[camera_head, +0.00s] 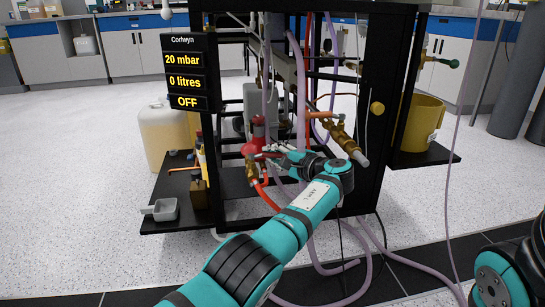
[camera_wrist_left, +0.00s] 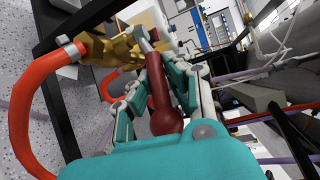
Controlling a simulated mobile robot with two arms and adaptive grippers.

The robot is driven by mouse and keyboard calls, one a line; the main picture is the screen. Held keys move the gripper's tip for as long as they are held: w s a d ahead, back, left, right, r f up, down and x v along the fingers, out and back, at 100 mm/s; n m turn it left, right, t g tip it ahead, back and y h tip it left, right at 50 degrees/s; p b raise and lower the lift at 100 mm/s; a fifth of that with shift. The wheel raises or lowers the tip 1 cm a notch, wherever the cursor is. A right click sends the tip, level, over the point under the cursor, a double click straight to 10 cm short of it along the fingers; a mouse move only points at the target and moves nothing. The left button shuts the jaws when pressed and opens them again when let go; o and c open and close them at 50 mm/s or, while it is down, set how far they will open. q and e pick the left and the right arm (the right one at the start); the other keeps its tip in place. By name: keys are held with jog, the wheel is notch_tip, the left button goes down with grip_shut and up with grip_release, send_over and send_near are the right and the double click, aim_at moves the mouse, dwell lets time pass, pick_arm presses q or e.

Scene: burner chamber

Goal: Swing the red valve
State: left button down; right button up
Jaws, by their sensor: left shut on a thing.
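The red valve's dark red lever (camera_wrist_left: 160,98), with a round ball end, shows in the left wrist view between the fingers of my left gripper (camera_wrist_left: 158,72). The gripper is shut on the lever. The lever joins a brass valve body (camera_wrist_left: 108,50) with a thick orange-red hose (camera_wrist_left: 22,110). In the head view my left gripper (camera_head: 272,154) reaches into the black frame beside the brass valve body (camera_head: 252,172); the lever is mostly hidden there. My right gripper is out of view; part of my right arm shows at lower right.
The black frame (camera_head: 372,100) carries a display panel (camera_head: 184,72) reading 20 mbar, 0 litres, OFF. A second brass valve (camera_head: 342,135) sits close to my left wrist. Purple hoses (camera_head: 368,270) hang and trail on the floor. A yellow bucket (camera_head: 422,125) stands on the right shelf.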

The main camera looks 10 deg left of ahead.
pick_arm(q)
jog(key=shift+f, duration=0.2)
jog(key=c, duration=1.4)
grip_release()
jog(key=shift+c, duration=0.2)
jog(key=shift+o, duration=0.9)
jog(key=shift+r, duration=0.1)
